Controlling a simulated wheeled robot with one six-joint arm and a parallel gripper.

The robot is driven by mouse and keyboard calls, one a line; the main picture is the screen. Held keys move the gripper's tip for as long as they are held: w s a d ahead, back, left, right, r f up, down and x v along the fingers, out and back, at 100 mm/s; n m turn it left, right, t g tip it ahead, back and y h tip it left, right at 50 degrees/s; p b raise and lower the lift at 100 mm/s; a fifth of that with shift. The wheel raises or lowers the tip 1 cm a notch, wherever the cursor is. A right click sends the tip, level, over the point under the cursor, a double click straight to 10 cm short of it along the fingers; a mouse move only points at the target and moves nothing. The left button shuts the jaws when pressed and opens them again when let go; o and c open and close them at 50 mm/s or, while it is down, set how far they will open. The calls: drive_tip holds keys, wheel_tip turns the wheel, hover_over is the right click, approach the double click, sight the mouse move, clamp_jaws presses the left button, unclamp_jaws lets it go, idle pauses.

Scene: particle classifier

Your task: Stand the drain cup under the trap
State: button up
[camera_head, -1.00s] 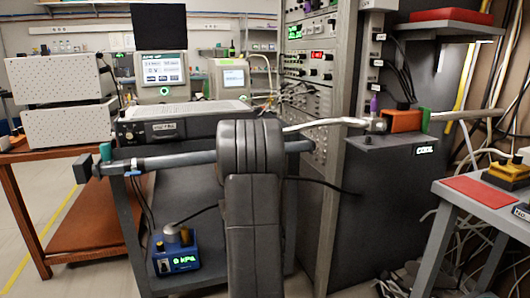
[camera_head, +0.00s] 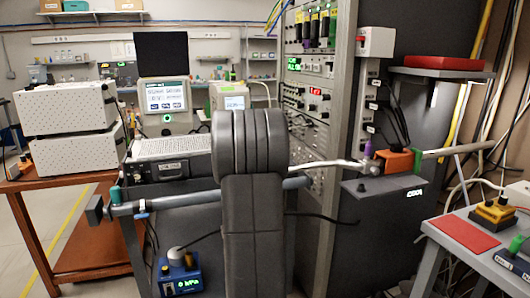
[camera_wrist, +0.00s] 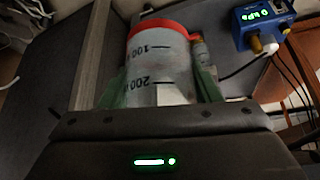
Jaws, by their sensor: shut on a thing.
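A translucent cup with a red rim (camera_wrist: 158,62) and black marks of 100 and 200 shows in the wrist view. My gripper (camera_wrist: 160,88) is shut on the cup, with a green finger on each side of it. In the head view my own dark arm fills the middle, and the cup and gripper are hidden. A grey horizontal tube (camera_head: 178,201) with a teal cap at its left end runs behind my arm. I cannot tell which part is the trap.
A blue gauge box (camera_head: 180,277) stands low on the left; it also shows in the wrist view (camera_wrist: 245,38). A tall instrument rack (camera_head: 307,75) is right of my arm. A grey table with a red mat (camera_head: 463,236) stands at the right. Black cables hang near the tube.

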wheel_tip(320, 180, up, 21)
drive_tip(key=p, duration=1.9)
drive_tip(key=shift+r+p, duration=0.15)
drive_tip(key=shift+p, duration=0.2)
drive_tip(key=shift+d, duration=0.1)
